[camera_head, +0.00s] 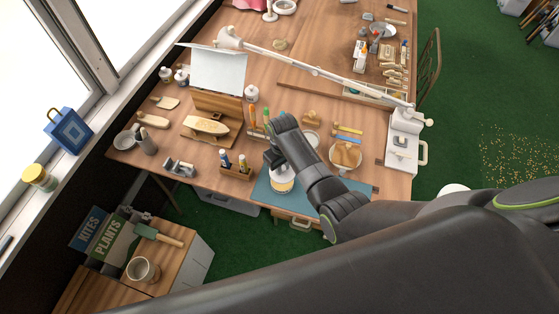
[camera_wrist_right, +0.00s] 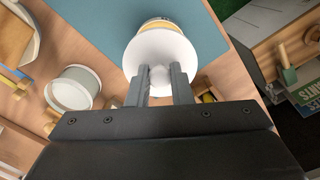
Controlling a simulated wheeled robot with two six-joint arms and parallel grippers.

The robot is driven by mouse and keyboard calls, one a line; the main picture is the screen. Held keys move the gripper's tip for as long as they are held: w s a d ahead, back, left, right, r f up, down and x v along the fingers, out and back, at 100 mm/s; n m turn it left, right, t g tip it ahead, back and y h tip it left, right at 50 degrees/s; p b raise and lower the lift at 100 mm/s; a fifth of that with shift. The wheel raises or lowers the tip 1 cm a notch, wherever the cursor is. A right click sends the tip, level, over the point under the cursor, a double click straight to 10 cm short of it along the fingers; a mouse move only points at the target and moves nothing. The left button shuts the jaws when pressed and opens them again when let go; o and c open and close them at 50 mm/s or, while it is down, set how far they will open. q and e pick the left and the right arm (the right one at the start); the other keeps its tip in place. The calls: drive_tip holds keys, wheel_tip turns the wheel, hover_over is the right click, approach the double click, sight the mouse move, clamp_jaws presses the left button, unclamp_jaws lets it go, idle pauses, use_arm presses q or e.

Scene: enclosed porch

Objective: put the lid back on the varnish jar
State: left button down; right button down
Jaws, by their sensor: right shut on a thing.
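My right gripper (camera_head: 275,160) is over the front of the workbench, and in the wrist view its two fingers (camera_wrist_right: 159,85) are shut on the small knob of a round white lid (camera_wrist_right: 150,52). The varnish jar (camera_head: 282,184), pale with a yellowish band, stands upright on the blue mat (camera_head: 312,198) just under the gripper. In the wrist view the jar's yellow band (camera_wrist_right: 157,23) shows past the lid's far edge. The lid hides the jar's mouth, and I cannot tell whether the lid touches the rim. My left gripper is not in view.
A wooden holder with small bottles (camera_head: 236,172) stands left of the jar. A white round container (camera_wrist_right: 74,90) is beside the mat. A bowl (camera_head: 345,155) stands to the right, and the lamp arm (camera_head: 330,75) crosses the bench behind. The mat's right part is clear.

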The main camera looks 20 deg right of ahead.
drive_tip(key=shift+d+f+b, duration=0.1)
drive_tip(key=shift+f+b, duration=0.45)
drive_tip(key=shift+f, duration=0.2)
wheel_tip(320, 180, down, 2)
drive_tip(key=b, duration=0.2)
drive_tip(key=shift+f+b, duration=0.2)
drive_tip(key=shift+b, duration=0.1)
drive_tip(key=shift+f+b, duration=0.6)
drive_tip(key=shift+f, duration=0.35)
drive_tip(key=shift+r+p, duration=0.1)
drive_tip(key=shift+p, duration=0.45)
drive_tip(key=shift+f, duration=0.2)
idle(0.3)
idle(0.5)
idle(0.4)
drive_tip(key=c, duration=0.7)
unclamp_jaws()
